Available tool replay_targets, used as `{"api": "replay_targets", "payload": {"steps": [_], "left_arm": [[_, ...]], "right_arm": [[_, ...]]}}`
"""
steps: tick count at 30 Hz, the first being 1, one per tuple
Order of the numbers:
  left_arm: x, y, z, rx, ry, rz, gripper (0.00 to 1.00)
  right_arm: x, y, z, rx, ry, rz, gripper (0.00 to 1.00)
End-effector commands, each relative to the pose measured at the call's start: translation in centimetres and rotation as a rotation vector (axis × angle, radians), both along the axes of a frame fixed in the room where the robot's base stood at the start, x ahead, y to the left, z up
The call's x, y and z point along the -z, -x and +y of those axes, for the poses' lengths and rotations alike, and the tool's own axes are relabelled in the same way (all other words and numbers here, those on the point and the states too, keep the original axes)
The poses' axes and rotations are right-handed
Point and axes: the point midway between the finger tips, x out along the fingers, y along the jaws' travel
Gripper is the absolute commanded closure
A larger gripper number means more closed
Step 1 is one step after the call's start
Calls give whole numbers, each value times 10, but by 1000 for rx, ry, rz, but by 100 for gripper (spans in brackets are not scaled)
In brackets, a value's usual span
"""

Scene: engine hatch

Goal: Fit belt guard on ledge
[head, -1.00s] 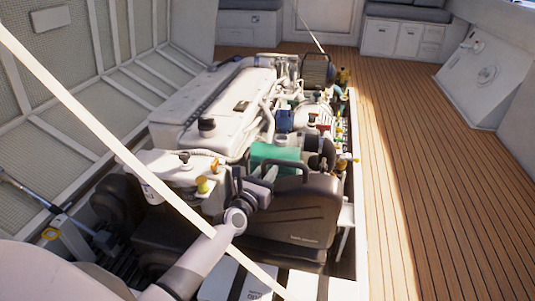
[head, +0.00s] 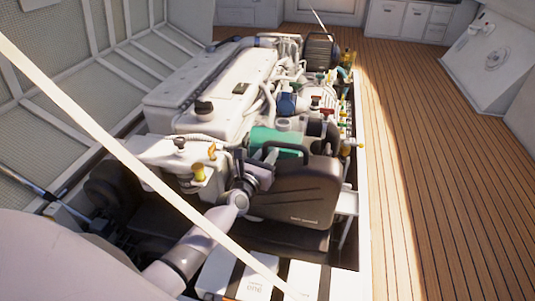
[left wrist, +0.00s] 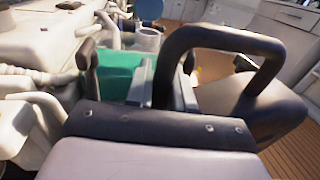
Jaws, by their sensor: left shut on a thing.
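The belt guard (head: 302,192) is a dark brown panel with a black arched handle (head: 290,148) on top. It stands roughly upright in front of the engine's near end. My left gripper (head: 262,171) is shut on the left leg of the handle. In the left wrist view the handle (left wrist: 225,38) rises between and beyond the fingers (left wrist: 165,88), with part of the guard (left wrist: 250,98) to the right. A dark ledge (head: 285,236) shows below the guard's lower edge; I cannot tell whether they touch. My right gripper is not in view.
The white engine (head: 215,92) lies behind the guard, with a green cylinder (head: 276,139) close by the handle. White boxes with dark straps (head: 240,277) lie in front. The wooden deck (head: 430,180) on the right is clear. A pale strut (head: 120,155) crosses the view.

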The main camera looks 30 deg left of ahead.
Motion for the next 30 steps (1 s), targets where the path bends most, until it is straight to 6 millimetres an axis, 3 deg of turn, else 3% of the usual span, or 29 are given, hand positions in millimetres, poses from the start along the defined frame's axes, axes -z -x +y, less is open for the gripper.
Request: {"api": "replay_targets", "payload": {"steps": [11,30], "left_arm": [[26,-1,1,-2,2,-10,100],[72,-1,1,-2,3,-10,100]], "right_arm": [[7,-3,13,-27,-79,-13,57],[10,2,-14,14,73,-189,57]]}}
